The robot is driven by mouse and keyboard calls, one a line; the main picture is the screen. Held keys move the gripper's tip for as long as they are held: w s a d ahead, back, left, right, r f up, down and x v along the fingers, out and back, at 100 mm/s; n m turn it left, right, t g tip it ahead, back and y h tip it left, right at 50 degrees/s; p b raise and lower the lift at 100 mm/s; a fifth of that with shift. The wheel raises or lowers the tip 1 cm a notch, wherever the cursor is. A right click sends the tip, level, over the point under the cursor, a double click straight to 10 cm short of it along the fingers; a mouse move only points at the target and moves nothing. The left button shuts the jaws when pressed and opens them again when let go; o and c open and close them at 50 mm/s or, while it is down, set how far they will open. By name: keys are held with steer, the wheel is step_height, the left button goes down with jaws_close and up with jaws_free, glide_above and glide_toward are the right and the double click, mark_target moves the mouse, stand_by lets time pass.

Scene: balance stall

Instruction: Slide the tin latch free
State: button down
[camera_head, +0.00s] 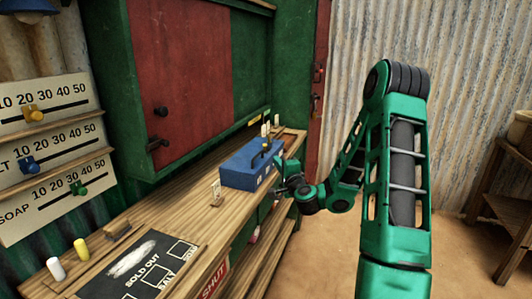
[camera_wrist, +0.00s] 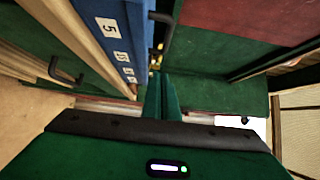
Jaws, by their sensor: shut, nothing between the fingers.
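The blue tin (camera_head: 250,166) sits on the wooden counter, with a dark handle and a small yellow piece on its top. Its blue side with white number labels (camera_wrist: 110,35) shows at the top of the wrist view. A black bar-shaped piece (camera_wrist: 161,30) stands out beside the tin there; I cannot tell whether it is the latch. My gripper (camera_head: 281,166) is at the tin's right end, close to it. In the wrist view my gripper (camera_wrist: 163,78) has its two green fingers together, empty, pointing past the tin's side. Whether they touch the tin is unclear.
The wooden counter (camera_head: 190,205) holds a small tag stand (camera_head: 216,193), a sold-out board (camera_head: 128,268) and pegs. A green cupboard with a red door (camera_head: 190,75) stands behind. A slider price board (camera_head: 45,150) is at left. Open floor lies right of the counter.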

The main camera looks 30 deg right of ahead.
mark_target(272, 153)
steer(key=x, duration=1.3)
steer(key=shift+d+f, duration=0.15)
steer(key=shift+w+d, duration=0.75)
steer(key=shift+d, duration=0.25)
steer(key=shift+w+d+r, duration=0.15)
steer(key=shift+d+r, duration=0.05)
steer(key=shift+d, duration=0.25)
steer(key=shift+s+a+f, duration=0.15)
steer(key=shift+s+f, duration=0.05)
steer(key=shift+s, duration=0.15)
steer(key=v, duration=1.3)
steer(key=shift+a, duration=0.4)
